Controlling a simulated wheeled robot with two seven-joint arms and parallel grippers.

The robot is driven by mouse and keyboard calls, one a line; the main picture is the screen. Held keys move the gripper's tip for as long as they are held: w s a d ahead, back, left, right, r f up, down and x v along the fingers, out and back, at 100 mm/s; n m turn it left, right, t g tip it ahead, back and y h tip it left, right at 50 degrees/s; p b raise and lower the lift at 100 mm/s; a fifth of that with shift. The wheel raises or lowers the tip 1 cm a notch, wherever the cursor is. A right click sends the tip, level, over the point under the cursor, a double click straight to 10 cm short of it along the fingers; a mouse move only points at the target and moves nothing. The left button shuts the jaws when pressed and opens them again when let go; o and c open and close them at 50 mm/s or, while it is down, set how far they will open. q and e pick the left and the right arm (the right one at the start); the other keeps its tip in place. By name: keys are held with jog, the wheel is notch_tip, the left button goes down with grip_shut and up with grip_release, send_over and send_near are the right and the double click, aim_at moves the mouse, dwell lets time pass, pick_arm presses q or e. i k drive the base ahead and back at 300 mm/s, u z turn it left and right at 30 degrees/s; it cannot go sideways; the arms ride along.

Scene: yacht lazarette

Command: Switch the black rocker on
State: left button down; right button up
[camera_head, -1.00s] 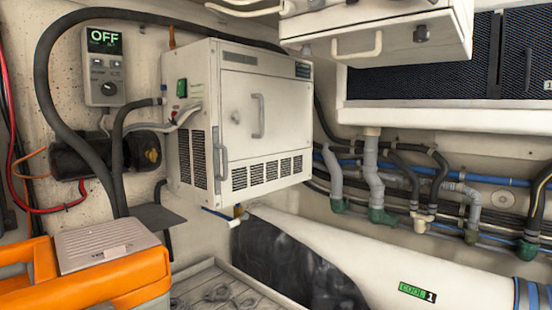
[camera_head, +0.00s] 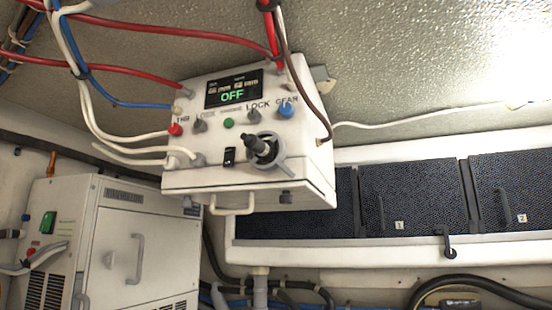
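The black rocker (camera_head: 229,157) is a small upright switch on the front of a white control box (camera_head: 180,150) mounted high under the ceiling. The box's display (camera_head: 233,90) reads OFF in green. A red knob (camera_head: 175,129), grey knobs (camera_head: 199,125) and a blue knob (camera_head: 285,110) line the same face. Neither of my grippers is in view.
A white cabinet (camera_head: 118,225) with a handle stands at the lower left. Black mesh panels (camera_head: 415,195) line the right. Red, blue and white cables run into the box from above and the left. A white handle (camera_head: 232,207) hangs below the box.

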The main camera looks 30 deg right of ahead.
aim_at(229, 153)
jog(key=u, duration=1.05)
jog(key=k, duration=1)
jog(key=z, duration=1.45)
jog(key=i, duration=0.5)
